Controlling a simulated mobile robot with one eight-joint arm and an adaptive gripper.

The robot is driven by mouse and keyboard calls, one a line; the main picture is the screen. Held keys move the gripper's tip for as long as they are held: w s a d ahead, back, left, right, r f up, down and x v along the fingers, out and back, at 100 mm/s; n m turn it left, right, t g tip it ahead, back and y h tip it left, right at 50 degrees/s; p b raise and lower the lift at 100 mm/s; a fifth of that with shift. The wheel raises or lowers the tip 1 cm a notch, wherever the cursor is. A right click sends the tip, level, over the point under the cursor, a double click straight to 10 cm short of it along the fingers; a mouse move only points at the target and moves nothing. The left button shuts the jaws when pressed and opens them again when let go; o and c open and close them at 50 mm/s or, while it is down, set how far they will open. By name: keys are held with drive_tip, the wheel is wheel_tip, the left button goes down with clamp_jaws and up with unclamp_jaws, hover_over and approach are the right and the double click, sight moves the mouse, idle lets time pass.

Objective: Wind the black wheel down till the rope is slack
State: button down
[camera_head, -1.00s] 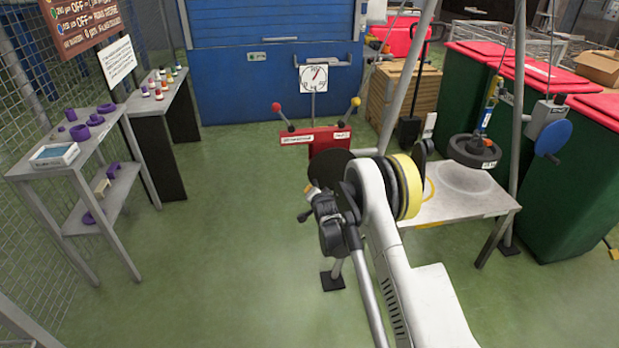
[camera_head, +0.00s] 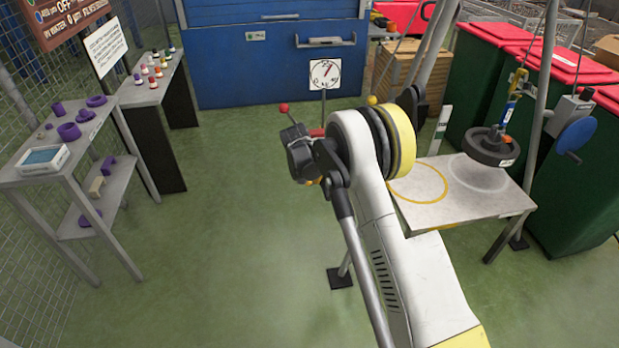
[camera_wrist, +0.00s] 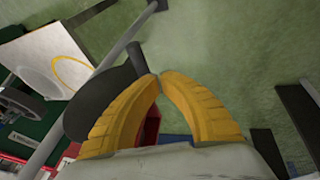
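The black wheel (camera_wrist: 85,112) shows in the wrist view as a dark disc with a stubby dark handle (camera_wrist: 137,60). My gripper (camera_wrist: 160,75) has yellow fingers whose tips meet just beside the handle, partly over the disc. The handle appears outside the fingers, and nothing is seen gripped; whether a finger touches it is unclear. A dark round weight (camera_head: 491,148) hangs on a yellow-and-blue hanger (camera_head: 511,97) over the white platform (camera_head: 428,212), seemingly just above its surface. The rope's tension cannot be made out.
A grey winch box with a blue wheel (camera_head: 577,135) is on the right post. A yellow ring (camera_head: 418,198) marks the platform. A dial (camera_head: 324,74) stands behind my arm. Shelves with purple parts (camera_head: 69,131) stand left; the green floor between is clear.

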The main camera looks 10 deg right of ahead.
sight(330, 199)
drive_tip(key=shift+w+d+f+b, duration=0.1)
drive_tip(key=shift+d+f+b, duration=0.35)
drive_tip(key=shift+f, duration=0.35)
drive_tip(key=shift+w+d+f+b, duration=0.15)
drive_tip(key=shift+d+f+b, duration=0.1)
drive_tip(key=shift+d+f, duration=0.45)
drive_tip(key=shift+w+d+f+b, duration=0.1)
drive_tip(key=shift+d+f+b, duration=0.25)
drive_tip(key=shift+f, duration=0.55)
drive_tip(key=shift+d+f+b, duration=0.15)
drive_tip(key=shift+f+b, duration=0.15)
drive_tip(key=shift+f, duration=0.35)
drive_tip(key=shift+d+f+b, duration=0.35)
drive_tip(key=shift+d+f, duration=0.3)
drive_tip(key=shift+f, duration=0.25)
drive_tip(key=shift+d+f+b, duration=0.3)
drive_tip(key=shift+d+f, duration=0.3)
drive_tip(key=shift+f, duration=0.35)
drive_tip(key=shift+d+f+b, duration=0.35)
drive_tip(key=shift+d+f, duration=0.3)
drive_tip(key=shift+f, duration=0.25)
